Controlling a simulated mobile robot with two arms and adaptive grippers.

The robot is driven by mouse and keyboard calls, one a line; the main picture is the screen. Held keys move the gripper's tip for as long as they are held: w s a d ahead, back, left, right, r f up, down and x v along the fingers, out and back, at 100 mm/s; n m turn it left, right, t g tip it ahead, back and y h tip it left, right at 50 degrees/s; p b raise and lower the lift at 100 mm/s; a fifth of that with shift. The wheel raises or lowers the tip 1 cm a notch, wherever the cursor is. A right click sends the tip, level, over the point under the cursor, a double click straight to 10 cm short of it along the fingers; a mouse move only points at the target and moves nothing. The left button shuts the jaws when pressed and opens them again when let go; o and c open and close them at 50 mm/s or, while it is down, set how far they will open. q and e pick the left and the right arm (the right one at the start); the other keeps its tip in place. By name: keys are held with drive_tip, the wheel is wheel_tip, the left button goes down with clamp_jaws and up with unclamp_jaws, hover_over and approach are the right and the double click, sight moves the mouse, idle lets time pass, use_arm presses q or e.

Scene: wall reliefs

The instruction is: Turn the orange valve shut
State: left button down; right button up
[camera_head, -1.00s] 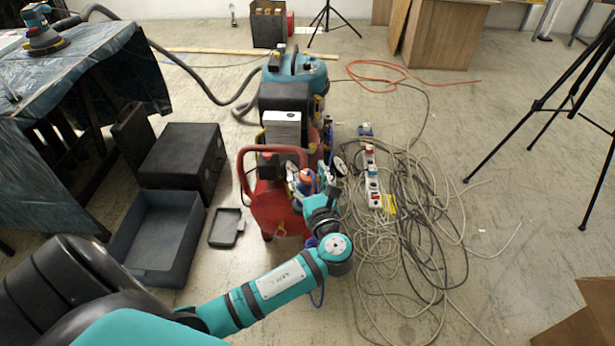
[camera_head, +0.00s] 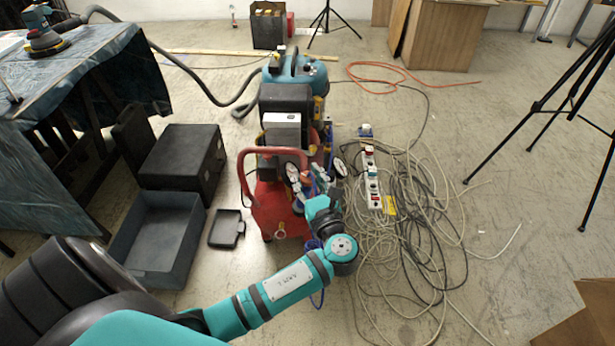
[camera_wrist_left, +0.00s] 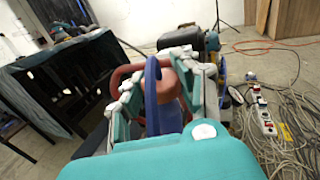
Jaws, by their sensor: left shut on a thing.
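The orange valve (camera_wrist_left: 167,86) shows in the left wrist view as a dull orange knob between my fingers, partly hidden by a blue loop (camera_wrist_left: 151,95) in front of it. My left gripper (camera_wrist_left: 168,78) is shut on the valve, with a grey-and-teal finger on each side. In the head view my left gripper (camera_head: 310,190) is at the front of the red wheeled machine (camera_head: 275,212), beside its round gauges (camera_head: 292,171). The valve is hard to make out there, behind my wrist. My right gripper is in neither view.
Tangled cables (camera_head: 415,220) and a white power strip (camera_head: 372,184) lie on the floor to the right. An open grey bin (camera_head: 160,235) and a black case (camera_head: 185,160) stand to the left. A tripod (camera_head: 560,110) stands at far right.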

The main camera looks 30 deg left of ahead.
sight(313, 183)
use_arm(q)
drive_tip(key=n+g+y+p, duration=0.1)
drive_tip(key=n+g+y, duration=0.1)
drive_tip(key=n+g, duration=0.1)
drive_tip(key=shift+d, duration=0.1)
drive_tip(key=shift+n+g+y, duration=0.5)
drive_tip(key=shift+n+g, duration=0.2)
drive_tip(key=shift+g, duration=0.3)
drive_tip(key=shift+n+g+y, duration=0.3)
drive_tip(key=shift+n+g, duration=0.4)
drive_tip(key=shift+g, duration=0.1)
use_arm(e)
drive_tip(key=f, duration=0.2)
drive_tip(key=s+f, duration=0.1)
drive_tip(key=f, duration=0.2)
use_arm(q)
drive_tip(key=shift+g, duration=0.3)
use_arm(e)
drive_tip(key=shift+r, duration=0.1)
use_arm(q)
drive_tip(key=c, duration=0.9)
unclamp_jaws()
drive_tip(key=v, duration=0.7)
drive_tip(key=shift+d+f, duration=0.1)
drive_tip(key=shift+d, duration=0.15)
